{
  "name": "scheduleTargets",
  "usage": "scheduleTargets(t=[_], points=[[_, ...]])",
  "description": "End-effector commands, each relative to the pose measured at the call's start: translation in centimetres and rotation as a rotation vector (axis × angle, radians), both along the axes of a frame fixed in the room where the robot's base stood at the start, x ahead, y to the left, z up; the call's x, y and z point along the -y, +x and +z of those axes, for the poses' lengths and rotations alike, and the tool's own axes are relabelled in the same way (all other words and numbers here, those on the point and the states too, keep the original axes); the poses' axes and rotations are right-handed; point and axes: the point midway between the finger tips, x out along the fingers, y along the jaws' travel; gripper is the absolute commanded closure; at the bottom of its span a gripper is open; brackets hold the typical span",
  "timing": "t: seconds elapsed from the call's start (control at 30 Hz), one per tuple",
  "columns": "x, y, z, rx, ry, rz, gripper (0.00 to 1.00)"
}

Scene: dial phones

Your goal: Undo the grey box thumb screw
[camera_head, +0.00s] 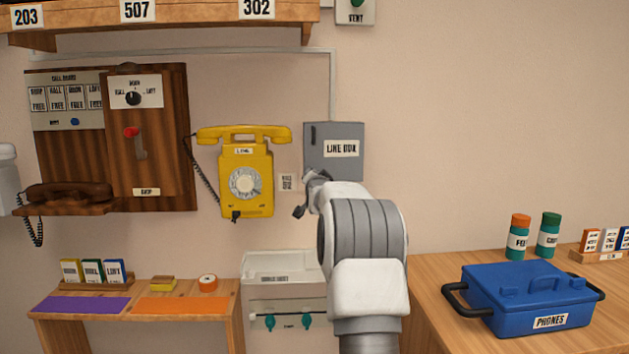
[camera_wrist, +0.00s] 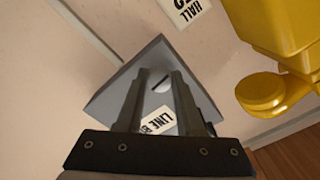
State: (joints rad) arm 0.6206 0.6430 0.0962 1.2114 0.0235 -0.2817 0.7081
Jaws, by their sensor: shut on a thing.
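The grey line box (camera_head: 340,135) hangs on the wall right of the yellow phone, with a white "LINE BOX" label on its front. My gripper (camera_head: 312,183) is at the box's lower left corner, with my arm rising in front of it. In the wrist view the grey box (camera_wrist: 122,92) appears tilted behind my two dark fingers (camera_wrist: 157,80). A pale round thumb screw (camera_wrist: 163,85) with a dark slot shows between the fingertips, and my gripper is shut on it. In the head view the screw is hidden by my gripper.
The yellow dial phone (camera_head: 246,180) hangs close left of my gripper; it also shows in the wrist view (camera_wrist: 285,45). A white cabinet (camera_head: 275,268) stands below. A blue "PHONES" case (camera_head: 525,298) is on the right table.

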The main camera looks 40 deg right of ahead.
Motion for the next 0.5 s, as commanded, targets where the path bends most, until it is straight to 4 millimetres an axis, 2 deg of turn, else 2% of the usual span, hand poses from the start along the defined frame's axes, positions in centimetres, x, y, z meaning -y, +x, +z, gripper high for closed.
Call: scheduleTargets(t=[0.5], points=[[-0.01,0.0,-0.06,-0.255,-0.419,0.001,1.0]])
